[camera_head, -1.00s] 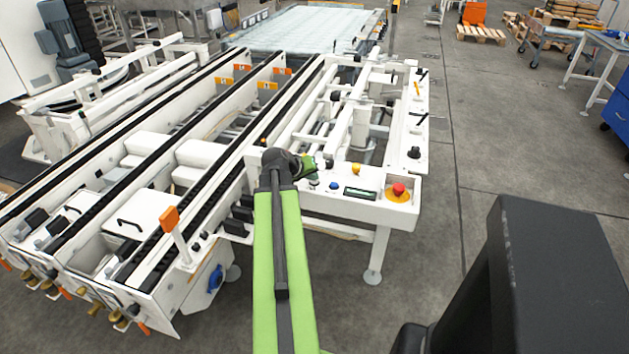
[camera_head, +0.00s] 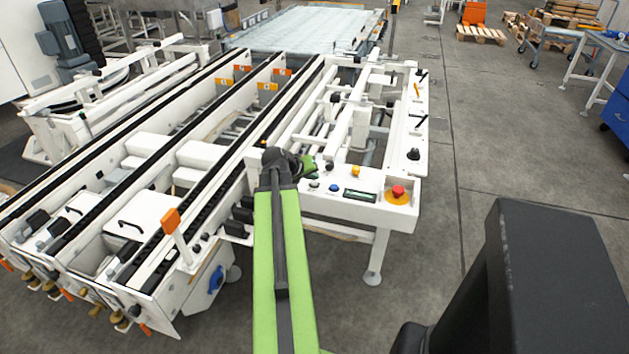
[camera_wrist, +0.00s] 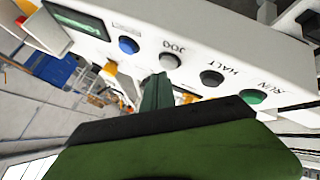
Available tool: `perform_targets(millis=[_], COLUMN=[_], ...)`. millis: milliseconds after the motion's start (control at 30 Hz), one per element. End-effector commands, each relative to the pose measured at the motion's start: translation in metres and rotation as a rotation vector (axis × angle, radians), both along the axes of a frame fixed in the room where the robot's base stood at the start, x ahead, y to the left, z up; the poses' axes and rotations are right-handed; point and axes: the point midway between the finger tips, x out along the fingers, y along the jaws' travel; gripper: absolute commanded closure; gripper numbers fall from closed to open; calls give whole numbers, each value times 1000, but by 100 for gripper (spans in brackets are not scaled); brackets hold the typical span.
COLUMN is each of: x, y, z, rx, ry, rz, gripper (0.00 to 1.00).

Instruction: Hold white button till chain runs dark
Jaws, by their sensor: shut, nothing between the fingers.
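The white button (camera_wrist: 169,61), under the word JOG, is on the white control panel (camera_head: 350,206) between a blue button (camera_wrist: 129,45) and a black HALT button (camera_wrist: 211,78). My gripper (camera_wrist: 158,88) is shut and empty, its green fingertips right by the white button; I cannot tell whether they touch it. In the head view my gripper (camera_head: 309,166) is over the panel's left end. The black chains (camera_head: 188,213) run along the white conveyor rails, with a small orange spot (camera_head: 264,143) on the nearest one, beside my wrist.
A green RUN button (camera_wrist: 252,96) lies past the HALT button. A red emergency stop (camera_head: 398,192) on yellow, a display (camera_head: 360,195) and a yellow lamp (camera_head: 355,171) share the panel.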

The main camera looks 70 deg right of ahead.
Motion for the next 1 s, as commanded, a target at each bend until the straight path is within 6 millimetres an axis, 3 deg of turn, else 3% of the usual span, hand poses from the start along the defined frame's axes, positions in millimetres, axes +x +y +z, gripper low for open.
perform_targets(millis=[433,900,1000], x=[0,0,0], y=[0,0,0], z=[8,55,58], rx=[0,0,0], ry=[0,0,0], rz=[0,0,0], gripper=[100,100,100])
